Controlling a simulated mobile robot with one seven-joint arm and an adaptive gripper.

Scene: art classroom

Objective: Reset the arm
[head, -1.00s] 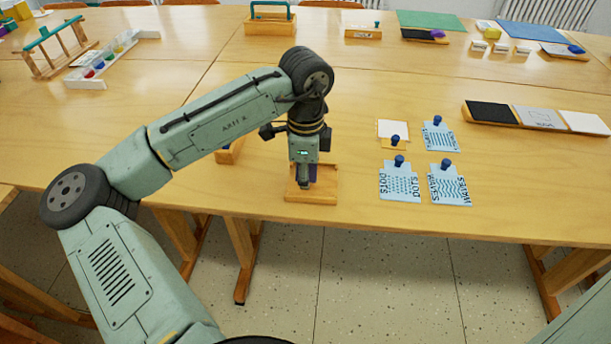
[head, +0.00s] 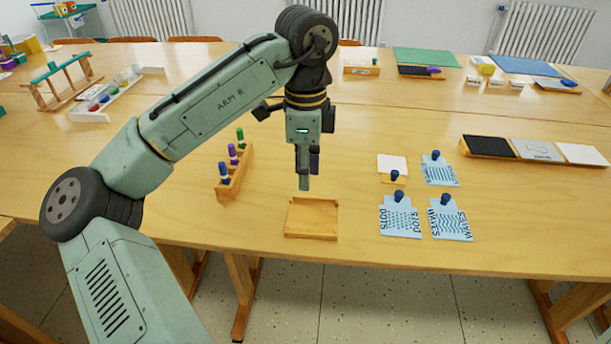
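My arm reaches in from the left, and my gripper (head: 307,172) points down above the front part of the table. It hangs over the back edge of a small, shallow wooden tray (head: 312,232). The tray looks empty. One greenish finger shows, with a dark purple part beside it; I cannot tell whether that part is a finger pad or something held. The fingers are seen nearly edge-on, so their opening is unclear.
Left of the gripper is a wooden rack (head: 236,176) with green, purple and blue-banded pegs. Blue knobbed cards (head: 400,220) lie to the right. A long wooden holder (head: 535,151) with three panels is farther right. The table's middle (head: 400,110) is clear.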

